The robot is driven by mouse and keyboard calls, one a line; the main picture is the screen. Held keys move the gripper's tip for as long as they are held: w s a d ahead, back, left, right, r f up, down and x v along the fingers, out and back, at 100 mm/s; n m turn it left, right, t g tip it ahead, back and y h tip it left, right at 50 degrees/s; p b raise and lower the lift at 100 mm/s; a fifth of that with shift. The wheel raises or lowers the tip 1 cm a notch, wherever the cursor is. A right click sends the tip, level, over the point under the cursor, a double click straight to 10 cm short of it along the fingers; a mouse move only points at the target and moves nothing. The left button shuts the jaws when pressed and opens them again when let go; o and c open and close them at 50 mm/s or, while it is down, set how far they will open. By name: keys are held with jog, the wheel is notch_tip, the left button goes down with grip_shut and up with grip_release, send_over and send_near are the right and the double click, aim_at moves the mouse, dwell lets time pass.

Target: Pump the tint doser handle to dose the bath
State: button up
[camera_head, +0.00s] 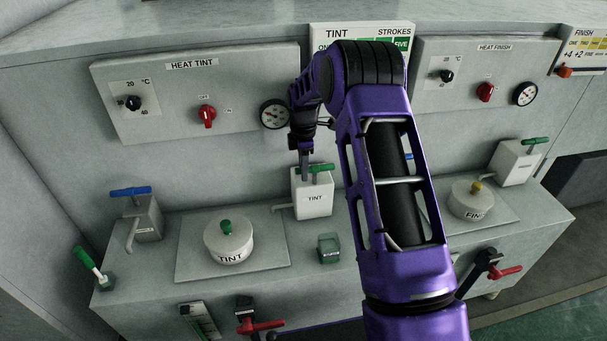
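The tint doser (313,199) is a white box labelled TINT in the middle of the bench, with a spout on its left side. Its green handle (322,168) lies across the top. My gripper (305,172) points down at the left part of this handle, touching or very near it; I cannot tell which. Its fingers are small and seen edge-on, so their opening does not show. The tint bath (229,245) has a round white lid labelled TINT with a green knob, left of the doser. My purple arm covers the area right of the doser.
The HEAT TINT panel (190,94) with knobs and a gauge stands behind. A blue-handled doser (145,218) and green-handled lever (92,265) are at left. A small green block (328,248) sits before the tint doser. The FINISH lid (471,202) and another green-handled doser (514,162) are right.

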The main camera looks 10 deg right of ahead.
jog(key=o, duration=0.3)
jog(key=shift+r, duration=0.1)
jog(key=shift+o, duration=0.2)
jog(key=shift+r+p, duration=2.3)
jog(key=shift+r, duration=1.25)
